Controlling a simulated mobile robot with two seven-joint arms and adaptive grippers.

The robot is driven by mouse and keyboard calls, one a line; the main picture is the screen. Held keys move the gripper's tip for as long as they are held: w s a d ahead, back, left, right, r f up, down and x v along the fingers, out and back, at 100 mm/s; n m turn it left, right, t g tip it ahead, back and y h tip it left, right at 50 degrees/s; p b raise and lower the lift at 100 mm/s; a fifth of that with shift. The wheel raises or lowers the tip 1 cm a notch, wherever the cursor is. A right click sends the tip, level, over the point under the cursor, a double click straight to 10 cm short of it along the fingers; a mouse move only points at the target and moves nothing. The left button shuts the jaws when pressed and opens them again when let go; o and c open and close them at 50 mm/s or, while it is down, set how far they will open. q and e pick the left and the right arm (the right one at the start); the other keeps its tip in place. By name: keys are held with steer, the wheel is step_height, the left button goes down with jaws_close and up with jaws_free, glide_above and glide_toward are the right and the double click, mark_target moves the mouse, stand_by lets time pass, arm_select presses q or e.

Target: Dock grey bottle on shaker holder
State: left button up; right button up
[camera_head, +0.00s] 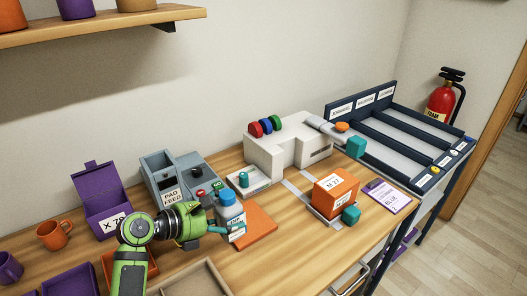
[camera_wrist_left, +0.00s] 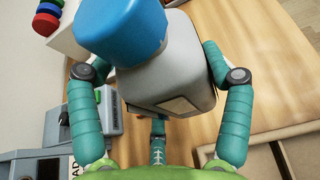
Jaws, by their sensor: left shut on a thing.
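The grey bottle (camera_head: 234,221) with its blue cap (camera_head: 227,198) is held by my left gripper (camera_head: 222,226) beside the grey machine. In the left wrist view the grey bottle (camera_wrist_left: 180,85) is between the teal fingers of my left gripper (camera_wrist_left: 150,75), with its blue cap (camera_wrist_left: 120,32) toward the camera. The fingers are shut on its sides. An orange pad (camera_head: 258,224) lies just right of the bottle; whether the bottle touches it I cannot tell. I cannot tell for sure which thing is the shaker holder. My right gripper is not in view.
A grey pad-feed box (camera_head: 160,175) and a grey machine with coloured knobs (camera_head: 196,170) stand behind the bottle. A white press (camera_head: 285,150) and an orange box (camera_head: 337,190) stand to the right. A cardboard tray (camera_head: 205,278) is in front. Bare wood shows at the front right.

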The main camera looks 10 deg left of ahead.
arm_select(q)
steer(key=s+d+r+m+g+h, duration=0.1)
steer(key=s+r, duration=0.2)
steer(key=s, duration=0.3)
steer(key=s+d+r+m+g+h, duration=0.1)
steer(key=s+r+m, duration=0.1)
steer(key=s, duration=0.5)
steer(key=shift+d+r+g, duration=0.25)
steer(key=shift+r+g, duration=0.05)
steer(key=shift+r, duration=0.15)
steer(key=shift+w+h, duration=0.1)
steer(key=shift+h, duration=0.2)
